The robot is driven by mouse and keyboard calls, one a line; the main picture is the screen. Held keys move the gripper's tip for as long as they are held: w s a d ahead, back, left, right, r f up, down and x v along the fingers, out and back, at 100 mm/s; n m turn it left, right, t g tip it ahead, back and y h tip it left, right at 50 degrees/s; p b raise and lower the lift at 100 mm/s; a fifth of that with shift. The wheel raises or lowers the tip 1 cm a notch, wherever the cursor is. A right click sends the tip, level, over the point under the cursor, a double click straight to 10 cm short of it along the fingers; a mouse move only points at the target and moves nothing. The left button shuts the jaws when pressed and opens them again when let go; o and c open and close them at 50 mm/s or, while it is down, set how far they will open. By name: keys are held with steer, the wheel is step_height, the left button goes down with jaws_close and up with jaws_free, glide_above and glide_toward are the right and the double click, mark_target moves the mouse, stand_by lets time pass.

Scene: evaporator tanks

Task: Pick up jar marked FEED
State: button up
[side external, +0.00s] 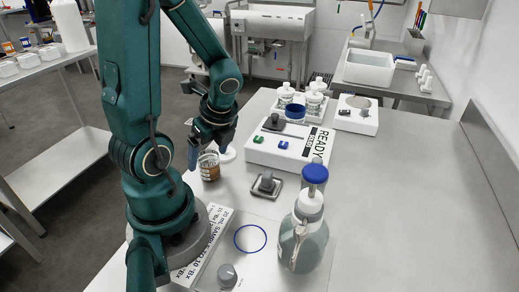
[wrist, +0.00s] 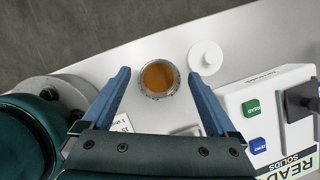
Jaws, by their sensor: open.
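A small open glass jar (side external: 209,168) with brown liquid stands upright on the bench beside my arm. Its marking is too small to read, so I cannot tell if it says FEED. In the wrist view the jar (wrist: 158,79) appears between the two blue fingers of my gripper (wrist: 157,75), with a gap on each side. My gripper (side external: 208,150) is open and empty, pointing down just above or around the jar; the exact height is unclear. A white round lid (side external: 228,154) lies beside the jar, near the right finger.
A white READY SOLIDS instrument (side external: 285,147) with green and blue buttons stands to the right. White jars (side external: 315,100) stand behind. The right side of the bench is clear.

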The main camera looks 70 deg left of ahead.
steer(key=shift+s+a+f, duration=0.1)
steer(key=shift+a+f, duration=0.1)
steer(key=shift+f, duration=0.45)
steer(key=shift+c, duration=0.3)
jaws_close()
steer(key=shift+r, duration=0.15)
